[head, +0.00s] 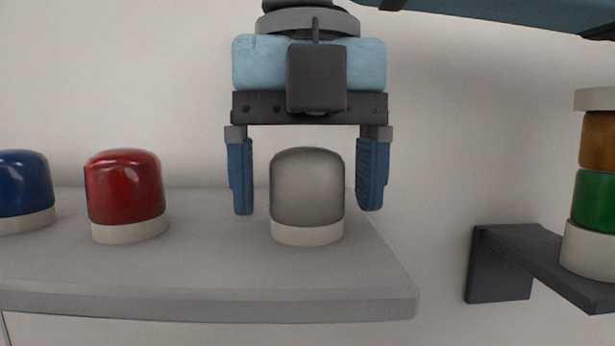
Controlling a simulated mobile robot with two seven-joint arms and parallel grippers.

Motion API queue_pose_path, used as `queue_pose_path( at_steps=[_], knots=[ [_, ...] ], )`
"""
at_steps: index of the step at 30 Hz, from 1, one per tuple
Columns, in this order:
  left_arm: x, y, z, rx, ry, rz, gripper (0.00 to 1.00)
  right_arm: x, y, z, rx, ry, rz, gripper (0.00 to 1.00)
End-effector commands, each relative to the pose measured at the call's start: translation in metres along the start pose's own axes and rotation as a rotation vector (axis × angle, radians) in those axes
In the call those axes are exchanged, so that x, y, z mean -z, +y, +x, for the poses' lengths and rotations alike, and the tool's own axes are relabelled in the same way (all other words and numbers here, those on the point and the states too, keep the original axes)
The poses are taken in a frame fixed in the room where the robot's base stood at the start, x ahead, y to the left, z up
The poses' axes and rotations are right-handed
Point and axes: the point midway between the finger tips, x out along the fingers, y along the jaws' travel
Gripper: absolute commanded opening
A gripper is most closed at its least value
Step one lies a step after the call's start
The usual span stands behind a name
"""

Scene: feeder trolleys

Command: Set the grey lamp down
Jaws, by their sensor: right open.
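The grey lamp (307,190) stands upright on a light grey shelf (210,272), near its right end. It has a domed grey top and a cream base. My right gripper (305,190) points down over the lamp, one blue finger on each side. The fingers are open, with a visible gap on both sides of the lamp. The lamp's base appears to rest on the shelf. My left gripper is not in view.
A red lamp (125,190) and a blue lamp (22,188) stand to the left on the same shelf. At the right, a dark bracket (530,255) carries a stack with green (594,200) and amber (598,140) sections. A pale wall is behind.

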Motion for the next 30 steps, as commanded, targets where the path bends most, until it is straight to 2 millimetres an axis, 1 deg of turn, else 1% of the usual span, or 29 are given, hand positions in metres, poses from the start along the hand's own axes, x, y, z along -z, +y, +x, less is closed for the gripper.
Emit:
queue_pose_path(
  at_steps=[3, 5, 8, 15, 18, 21, 25, 30],
  knots=[
    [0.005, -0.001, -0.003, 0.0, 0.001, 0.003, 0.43, 0.0, 0.0, -0.005, 0.0, 0.0, 0.0, 0.82],
    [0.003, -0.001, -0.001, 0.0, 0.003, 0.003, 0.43, 0.0, 0.001, -0.009, -0.002, -0.001, 0.001, 0.82],
    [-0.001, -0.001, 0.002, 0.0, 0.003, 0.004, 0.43, -0.001, 0.001, -0.025, -0.003, -0.002, 0.001, 0.82],
    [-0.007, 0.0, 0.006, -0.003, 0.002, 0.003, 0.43, 0.0, 0.001, -0.079, -0.003, -0.002, 0.001, 0.82],
    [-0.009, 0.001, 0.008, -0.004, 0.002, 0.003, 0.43, 0.0, 0.001, -0.098, -0.002, -0.002, 0.0, 0.82],
    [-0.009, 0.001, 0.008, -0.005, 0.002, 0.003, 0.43, 0.0, 0.001, -0.111, 0.0, -0.001, 0.0, 0.82],
    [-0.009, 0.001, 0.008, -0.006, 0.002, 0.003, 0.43, 0.0, 0.0, -0.121, 0.0, 0.001, 0.0, 0.82],
    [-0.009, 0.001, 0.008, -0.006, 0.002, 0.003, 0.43, 0.0, 0.0, -0.124, 0.001, 0.001, 0.0, 0.82]
  ],
)
